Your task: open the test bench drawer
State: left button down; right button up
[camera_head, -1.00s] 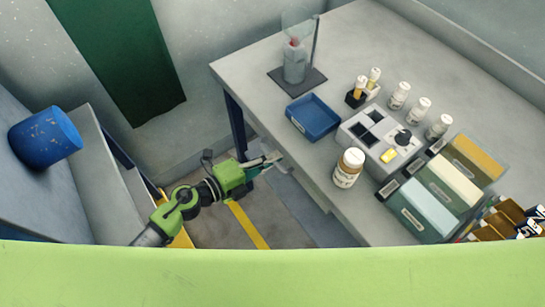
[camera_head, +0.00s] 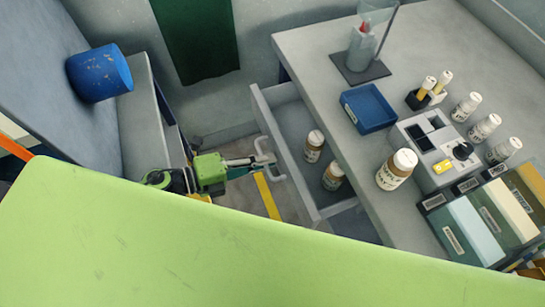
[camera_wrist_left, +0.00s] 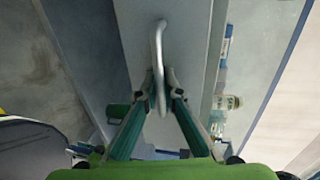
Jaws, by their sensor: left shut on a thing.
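The test bench (camera_head: 330,83) stands at the right in the head view. My left gripper (camera_head: 262,160) is shut on the drawer's pale handle (camera_head: 264,146). In the left wrist view the fingertips (camera_wrist_left: 160,88) close around the lower part of the handle bar (camera_wrist_left: 157,42), in front of the drawer face (camera_wrist_left: 190,50). My right gripper is not in view.
On the bench top are a blue tray (camera_head: 368,108), a grey device (camera_head: 437,147), a large bottle (camera_head: 396,169), several small bottles and file boxes. A blue bucket (camera_head: 100,73) stands on the left surface. Floor shows between it and the drawer.

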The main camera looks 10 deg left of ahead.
pick_arm(q)
jog(key=c, duration=2.5)
grip_release()
